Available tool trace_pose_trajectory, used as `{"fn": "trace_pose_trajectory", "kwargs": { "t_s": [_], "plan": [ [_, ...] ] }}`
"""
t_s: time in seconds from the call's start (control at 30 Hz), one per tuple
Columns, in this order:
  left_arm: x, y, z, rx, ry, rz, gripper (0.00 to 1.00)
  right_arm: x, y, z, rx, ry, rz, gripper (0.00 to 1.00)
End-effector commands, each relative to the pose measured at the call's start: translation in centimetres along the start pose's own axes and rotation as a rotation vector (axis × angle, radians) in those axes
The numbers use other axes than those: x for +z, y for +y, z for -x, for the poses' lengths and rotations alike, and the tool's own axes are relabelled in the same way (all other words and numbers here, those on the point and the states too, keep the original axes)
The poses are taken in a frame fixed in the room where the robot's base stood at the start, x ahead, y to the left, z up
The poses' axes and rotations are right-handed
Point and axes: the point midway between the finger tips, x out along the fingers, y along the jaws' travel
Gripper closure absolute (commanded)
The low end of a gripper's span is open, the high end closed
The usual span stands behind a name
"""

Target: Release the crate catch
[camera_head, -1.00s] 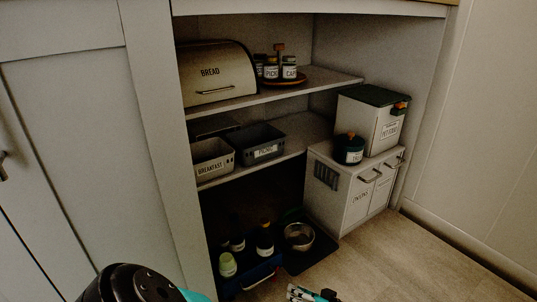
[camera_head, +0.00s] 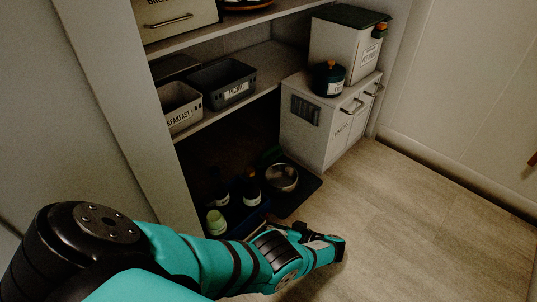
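A blue crate (camera_head: 243,224) stands on the floor in the dark space under the lowest shelf and holds several bottles. My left forearm hides much of its front, and I cannot make out a catch on it. A white bin (camera_head: 335,51) with a dark green lid stands on a cabinet at the right, with an orange catch (camera_head: 382,30) at its lid's edge. My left gripper (camera_head: 335,247) is over the floor, right of the blue crate and below the white bin, touching neither. Its finger opening is unclear. My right gripper is out of view.
A metal bowl (camera_head: 282,178) sits on a dark mat (camera_head: 304,192) beside the crate. The floor (camera_head: 415,215) at the right is clear.

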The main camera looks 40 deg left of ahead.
Motion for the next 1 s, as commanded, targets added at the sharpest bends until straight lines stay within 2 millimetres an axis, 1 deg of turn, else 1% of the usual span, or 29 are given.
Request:
{"fn": "trace_pose_trajectory", "kwargs": {
  "t_s": [0.1,0.3,0.37,0.73,0.87,1.0],
  "plan": [
    [0.0,0.0,0.0,0.000,0.000,0.000,0.67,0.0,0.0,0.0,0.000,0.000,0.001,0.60],
    [0.0,0.0,0.0,0.000,0.000,0.000,0.93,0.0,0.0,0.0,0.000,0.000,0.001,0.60],
    [0.0,0.0,0.0,0.000,0.000,0.000,1.00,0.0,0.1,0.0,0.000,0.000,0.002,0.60],
    [0.0,0.0,-0.1,-0.008,0.000,-0.018,1.00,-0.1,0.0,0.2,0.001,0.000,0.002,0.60],
    [0.1,-0.1,-0.1,-0.026,0.001,-0.061,1.00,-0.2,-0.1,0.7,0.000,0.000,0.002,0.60],
    [0.1,-0.3,-0.1,-0.060,0.001,-0.141,1.00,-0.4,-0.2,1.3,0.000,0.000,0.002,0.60]
  ]
}}
